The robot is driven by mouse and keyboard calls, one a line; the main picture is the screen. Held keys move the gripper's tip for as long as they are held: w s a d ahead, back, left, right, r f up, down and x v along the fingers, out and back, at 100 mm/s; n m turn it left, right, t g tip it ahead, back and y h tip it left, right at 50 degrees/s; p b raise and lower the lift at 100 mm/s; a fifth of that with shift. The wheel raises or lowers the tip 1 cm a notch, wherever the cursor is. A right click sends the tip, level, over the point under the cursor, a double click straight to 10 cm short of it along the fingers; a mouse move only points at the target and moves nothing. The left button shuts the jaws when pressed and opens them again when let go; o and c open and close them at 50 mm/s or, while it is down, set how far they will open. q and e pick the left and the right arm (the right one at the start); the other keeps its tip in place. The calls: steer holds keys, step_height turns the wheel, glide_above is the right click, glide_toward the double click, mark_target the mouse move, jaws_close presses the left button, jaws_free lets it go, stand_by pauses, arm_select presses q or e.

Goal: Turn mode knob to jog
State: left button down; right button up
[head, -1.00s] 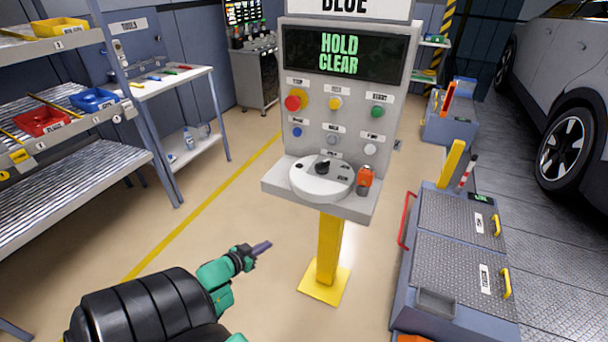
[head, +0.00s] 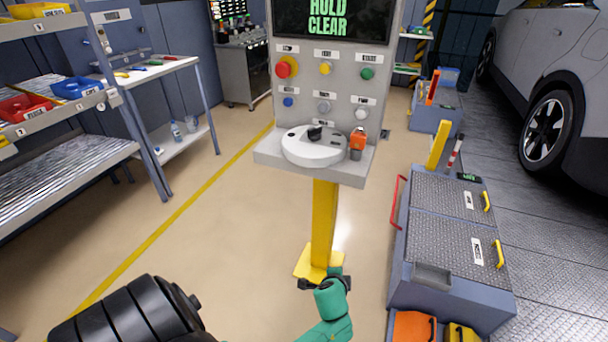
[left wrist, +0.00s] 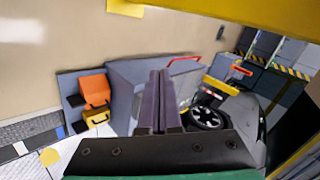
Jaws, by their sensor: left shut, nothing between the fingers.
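The mode knob (head: 315,132) is a black knob on a round white dial (head: 318,154) on the sloped shelf of the grey control panel (head: 345,80). The dial's labels are too small to read. The display shows HOLD CLEAR in green. My left gripper (head: 325,283) is low in front of the yellow post, well below and apart from the dial; its fingers are hard to see there. In the left wrist view its fingers (left wrist: 160,74) are shut together with nothing between them. The knob is not visible in that view. My right gripper is not in view.
An orange switch or lock (head: 357,143) sits right of the dial. Several push buttons, including a red one (head: 285,67), are above. The yellow post (head: 323,225) holds up the panel. A grey cart (head: 450,265) with a red handle is at the right. Floor left of the post is clear.

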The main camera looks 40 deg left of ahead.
arm_select(q)
steer(key=w+a+r+t+y+b, duration=0.2)
steer(key=r+y, duration=0.1)
steer(key=r, duration=0.6)
steer(key=w+a+r+t+y+b, duration=0.1)
steer(key=w+a+r+y+b, duration=0.15)
steer(key=r, duration=0.65)
steer(key=n+y, duration=0.2)
steer(key=y, duration=0.3)
glide_toward(303, 148)
steer(key=shift+h, duration=0.25)
steer(key=p+x, duration=0.2)
steer(key=x, duration=0.3)
steer(key=shift+w+a+r, duration=0.1)
steer(key=shift+w+a, duration=0.05)
steer(key=shift+a, duration=0.25)
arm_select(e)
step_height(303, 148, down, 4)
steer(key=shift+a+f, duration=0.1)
